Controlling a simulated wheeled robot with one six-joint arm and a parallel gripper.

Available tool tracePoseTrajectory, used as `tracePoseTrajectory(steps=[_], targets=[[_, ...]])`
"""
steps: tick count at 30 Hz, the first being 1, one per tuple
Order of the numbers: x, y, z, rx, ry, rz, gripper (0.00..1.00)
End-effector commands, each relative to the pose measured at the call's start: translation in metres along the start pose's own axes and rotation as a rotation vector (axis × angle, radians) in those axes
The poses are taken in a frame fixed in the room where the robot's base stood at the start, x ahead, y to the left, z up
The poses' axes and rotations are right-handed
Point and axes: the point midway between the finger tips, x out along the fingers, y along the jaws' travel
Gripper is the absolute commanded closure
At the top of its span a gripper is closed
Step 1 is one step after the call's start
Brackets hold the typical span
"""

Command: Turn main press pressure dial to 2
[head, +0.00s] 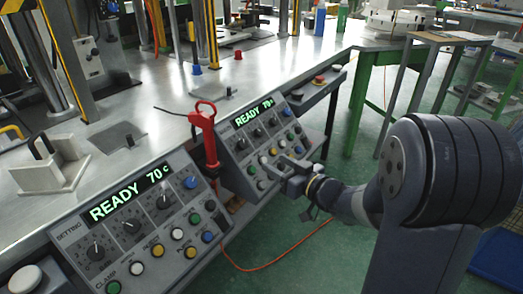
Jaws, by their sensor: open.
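Two grey control panels stand along the bench front, each with a lit "READY 70 c" display. The near panel (140,232) has three black dials, the leftmost one (95,251) beside the word SETTING, plus a blue knob (190,182) and coloured buttons. The far panel (262,150) has a similar row of small black dials (258,132). I cannot tell which panel is the main press, and the dial numbers are too small to read. My gripper (275,165) is open and empty, in front of the far panel's lower buttons; contact is unclear.
A red clamp-like tool (205,135) stands upright between the panels. An orange cable (275,266) lies on the green floor. A white block fixture (50,170) sits on the metal bench (150,90). The floor in front of the panels looks otherwise open.

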Motion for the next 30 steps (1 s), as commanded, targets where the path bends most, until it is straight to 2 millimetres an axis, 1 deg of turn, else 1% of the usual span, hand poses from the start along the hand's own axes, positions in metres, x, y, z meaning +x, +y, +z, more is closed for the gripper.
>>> tracePoseTrajectory(steps=[1, 7, 10, 14, 21, 24, 27, 30], targets=[[0.003, -0.001, 0.006, 0.011, 0.02, -0.04, 0.51], [0.009, -0.008, 0.005, 0.03, 0.061, -0.126, 0.51], [0.017, -0.009, 0.005, 0.031, 0.063, -0.131, 0.51], [0.038, -0.013, 0.004, 0.031, 0.064, -0.133, 0.51], [0.084, -0.018, 0.001, 0.029, 0.064, -0.13, 0.51], [0.098, -0.02, 0.0, 0.031, 0.063, -0.128, 0.51], [0.107, -0.021, -0.002, 0.03, 0.063, -0.127, 0.51], [0.113, -0.021, -0.002, 0.03, 0.063, -0.126, 0.51]])
